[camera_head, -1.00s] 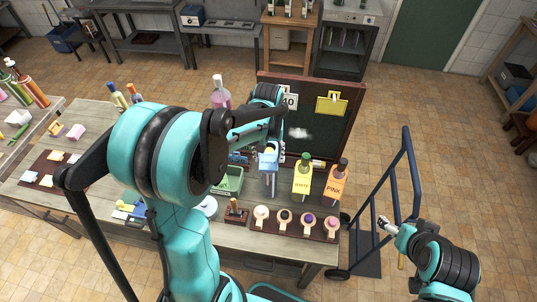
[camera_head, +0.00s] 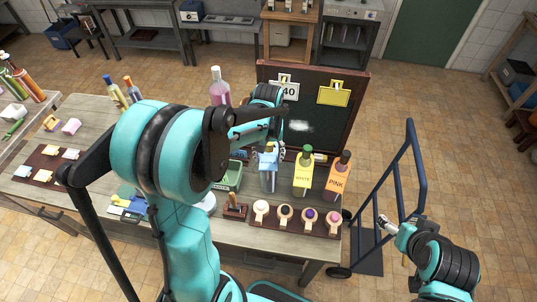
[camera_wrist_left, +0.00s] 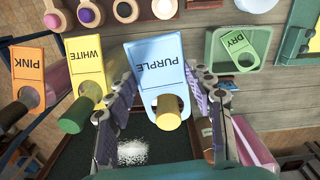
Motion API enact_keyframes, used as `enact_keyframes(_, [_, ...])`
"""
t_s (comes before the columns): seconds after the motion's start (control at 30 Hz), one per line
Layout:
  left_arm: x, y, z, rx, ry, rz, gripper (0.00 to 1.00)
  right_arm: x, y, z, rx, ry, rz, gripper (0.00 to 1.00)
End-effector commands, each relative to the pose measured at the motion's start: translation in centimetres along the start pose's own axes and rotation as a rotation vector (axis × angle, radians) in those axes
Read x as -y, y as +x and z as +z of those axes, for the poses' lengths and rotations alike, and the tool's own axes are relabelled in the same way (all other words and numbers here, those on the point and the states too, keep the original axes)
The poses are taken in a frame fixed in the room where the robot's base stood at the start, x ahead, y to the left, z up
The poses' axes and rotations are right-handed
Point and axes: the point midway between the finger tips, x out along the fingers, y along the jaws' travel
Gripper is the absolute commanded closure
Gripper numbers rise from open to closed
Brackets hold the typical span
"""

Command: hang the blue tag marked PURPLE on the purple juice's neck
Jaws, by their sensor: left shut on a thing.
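The blue tag marked PURPLE (camera_wrist_left: 157,65) is between the fingers of my left gripper (camera_wrist_left: 165,108), which is shut on it. Its hole surrounds a yellowish stopper (camera_wrist_left: 169,113). In the head view the blue tag (camera_head: 268,160) is at the front of the board, left of the WHITE-tagged bottle. The bottle under it is mostly hidden, so I cannot tell its juice colour or whether the tag rests on its neck. My right gripper (camera_head: 384,222) is far from the tag, beside the hand truck; its jaws are too small to read.
The yellow WHITE tag (camera_head: 303,180) and orange PINK tag (camera_head: 336,181) hang on bottles close at the right. A green tray (camera_head: 231,177) with the DRY tag (camera_wrist_left: 236,43) is at the left. A rack of round-ended holders (camera_head: 295,217) lies in front. A dark board (camera_head: 340,115) stands behind.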

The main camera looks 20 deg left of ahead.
Motion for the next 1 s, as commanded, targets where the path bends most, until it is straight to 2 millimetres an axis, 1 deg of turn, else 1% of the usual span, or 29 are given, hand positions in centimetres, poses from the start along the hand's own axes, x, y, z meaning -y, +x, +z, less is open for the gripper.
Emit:
enact_keyframes(0.17, [0.0, -0.1, 0.0, 0.0, 0.0, 0.0, 0.59, 0.0, -0.1, 0.0, 0.0, 0.0, 0.0, 0.23])
enact_keyframes(0.2, [0.0, -0.1, 0.0, 0.0, 0.0, 0.0, 0.37, 0.0, -0.1, -0.1, 0.0, 0.0, 0.0, 0.23])
enact_keyframes(0.23, [0.0, -0.1, 0.0, 0.0, 0.0, 0.0, 0.29, 0.0, -0.1, -0.1, 0.0, 0.0, 0.0, 0.23])
enact_keyframes(0.27, [0.0, -0.1, 0.0, 0.0, 0.0, 0.0, 0.23, 0.0, -0.1, -0.1, 0.0, 0.0, 0.0, 0.23])
enact_keyframes(0.57, [0.0, -0.1, 0.0, 0.0, 0.0, 0.0, 0.23, 0.0, -0.1, 0.0, 0.0, 0.0, 0.0, 0.23])
enact_keyframes(0.67, [0.0, -0.7, 0.0, 0.0, 0.0, 0.0, 0.23, 0.0, -0.1, 0.0, 0.0, 0.0, 0.0, 0.23])
enact_keyframes(0.77, [0.0, -2.1, 0.0, 0.0, 0.0, 0.0, 0.23, 0.0, -0.1, 0.0, 0.0, 0.0, 0.0, 0.23])
enact_keyframes(1.0, [0.0, -7.4, 0.0, 0.0, 0.0, 0.0, 0.23, 0.0, -0.1, 0.0, 0.0, 0.0, 0.0, 0.23])
